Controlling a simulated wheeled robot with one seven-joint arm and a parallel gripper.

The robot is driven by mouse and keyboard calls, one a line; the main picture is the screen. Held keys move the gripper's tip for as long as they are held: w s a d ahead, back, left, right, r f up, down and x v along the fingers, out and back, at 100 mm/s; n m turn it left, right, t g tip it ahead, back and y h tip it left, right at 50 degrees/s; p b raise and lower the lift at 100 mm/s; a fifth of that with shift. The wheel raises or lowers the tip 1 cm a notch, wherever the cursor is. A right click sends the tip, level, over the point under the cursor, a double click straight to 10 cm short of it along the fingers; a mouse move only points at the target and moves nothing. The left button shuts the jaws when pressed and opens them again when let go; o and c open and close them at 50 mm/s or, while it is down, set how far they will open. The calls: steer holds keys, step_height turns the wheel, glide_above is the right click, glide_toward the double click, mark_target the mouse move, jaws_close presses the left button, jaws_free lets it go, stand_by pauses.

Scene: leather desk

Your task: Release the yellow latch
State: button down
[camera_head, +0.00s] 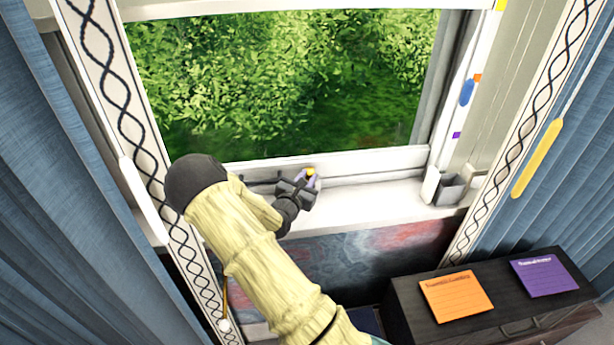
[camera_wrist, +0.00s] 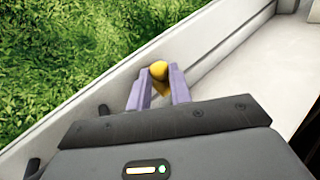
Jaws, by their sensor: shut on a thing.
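The yellow latch (camera_head: 311,172) is a small knob on the lower rail of the window, just above the white sill. In the wrist view the latch (camera_wrist: 159,70) shows between the tips of my gripper's two purple fingers. My gripper (camera_head: 308,180) is at the window rail and is shut on the latch. In the wrist view my gripper (camera_wrist: 158,84) points toward the rail, and the fingers hide the sides of the latch. The window sash (camera_head: 350,162) sits low, with its rail close to the sill.
Green foliage lies behind the glass. Blue curtains (camera_head: 60,190) hang at both sides. A dark cabinet (camera_head: 415,310) holds an orange card (camera_head: 456,296) and a purple card (camera_head: 545,277).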

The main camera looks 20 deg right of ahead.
steer(key=r+p, duration=0.1)
steer(key=r+n+g+y+p, duration=0.1)
steer(key=p, duration=0.1)
steer(key=shift+w+d+g+p, duration=0.1)
steer(key=shift+w+g+p, duration=0.2)
steer(key=shift+w+f+n+g+y+p, duration=0.1)
steer(key=shift+f+n+g+y+p, duration=0.05)
steer(key=shift+n+g+y+p, duration=0.2)
steer(key=c, duration=1.3)
jaws_free()
steer(key=b+v, duration=0.3)
steer(key=v, duration=1.4)
steer(key=shift+b, duration=0.3)
